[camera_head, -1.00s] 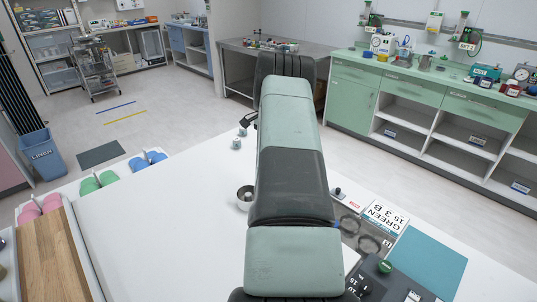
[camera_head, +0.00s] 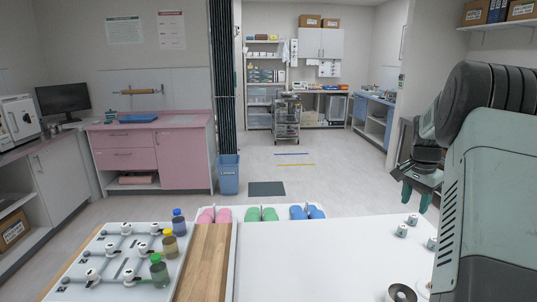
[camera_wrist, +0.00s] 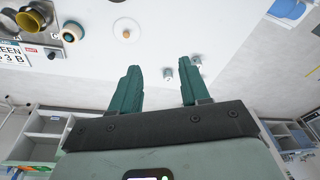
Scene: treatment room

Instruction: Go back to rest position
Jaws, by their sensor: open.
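My gripper (camera_head: 418,192) hangs from my arm at the right of the head view, with dark green fingers pointing down above the far right part of the white table (camera_head: 300,258). In the wrist view my gripper (camera_wrist: 160,75) shows two green fingers well apart with nothing between them. It is open and empty. My arm is bent, with its large pale green and dark grey links filling the right edge of the head view.
Small grey-white pieces (camera_head: 402,230) and a round metal bowl (camera_head: 401,292) lie on the table near my arm. At left are a valve board (camera_head: 112,268) with coloured bottles, a wooden board (camera_head: 203,265) and coloured slippers (camera_head: 262,214). The table's middle is clear.

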